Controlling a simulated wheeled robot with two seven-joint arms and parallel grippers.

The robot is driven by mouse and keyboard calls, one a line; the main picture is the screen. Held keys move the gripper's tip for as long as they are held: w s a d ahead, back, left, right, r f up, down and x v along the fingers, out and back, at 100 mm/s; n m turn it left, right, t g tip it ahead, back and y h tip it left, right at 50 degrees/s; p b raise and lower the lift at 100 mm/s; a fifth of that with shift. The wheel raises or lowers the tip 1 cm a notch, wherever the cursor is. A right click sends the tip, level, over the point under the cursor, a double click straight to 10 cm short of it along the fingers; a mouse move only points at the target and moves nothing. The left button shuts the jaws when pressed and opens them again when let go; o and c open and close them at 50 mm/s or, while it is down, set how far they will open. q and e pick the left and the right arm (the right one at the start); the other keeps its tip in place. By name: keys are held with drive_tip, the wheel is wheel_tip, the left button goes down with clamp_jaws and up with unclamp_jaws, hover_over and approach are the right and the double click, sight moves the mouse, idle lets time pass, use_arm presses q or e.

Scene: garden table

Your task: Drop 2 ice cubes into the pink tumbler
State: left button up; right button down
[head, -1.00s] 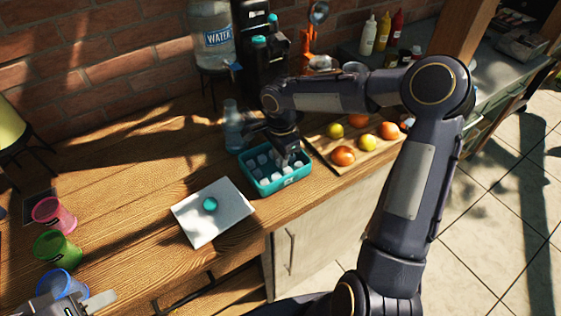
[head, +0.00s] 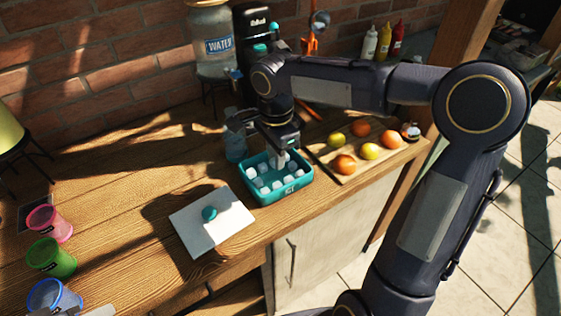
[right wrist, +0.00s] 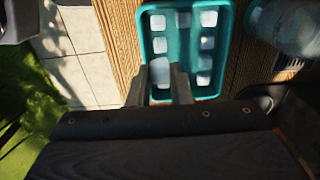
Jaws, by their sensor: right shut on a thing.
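The pink tumbler (head: 49,224) stands upright at the left of the wooden counter. The teal ice bin (head: 290,190) is open and holds several whitish ice cubes (head: 265,181); it also shows in the right wrist view (right wrist: 226,30). My right gripper (head: 281,156) is over the bin, fingers pointing down. In the right wrist view the gripper (right wrist: 160,80) is shut on an ice cube (right wrist: 160,69) between its fingertips. I cannot tell how far that cube is above the others. A small part of my left gripper (head: 95,312) shows at the bottom left edge, by the blue tumbler.
Green (head: 51,258) and blue (head: 54,297) tumblers stand in line with the pink one. A white lid (head: 228,232) with a teal knob lies between them and the bin. A bottle (head: 235,148) stands behind the bin; a fruit board (head: 340,172) is to its right.

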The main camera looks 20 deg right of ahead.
drive_tip(key=s+a+r+b, duration=0.1)
drive_tip(key=s+a+r, duration=0.2)
drive_tip(key=s+a, duration=0.2)
drive_tip(key=shift+s+r, duration=0.25)
drive_tip(key=shift+s, duration=0.7)
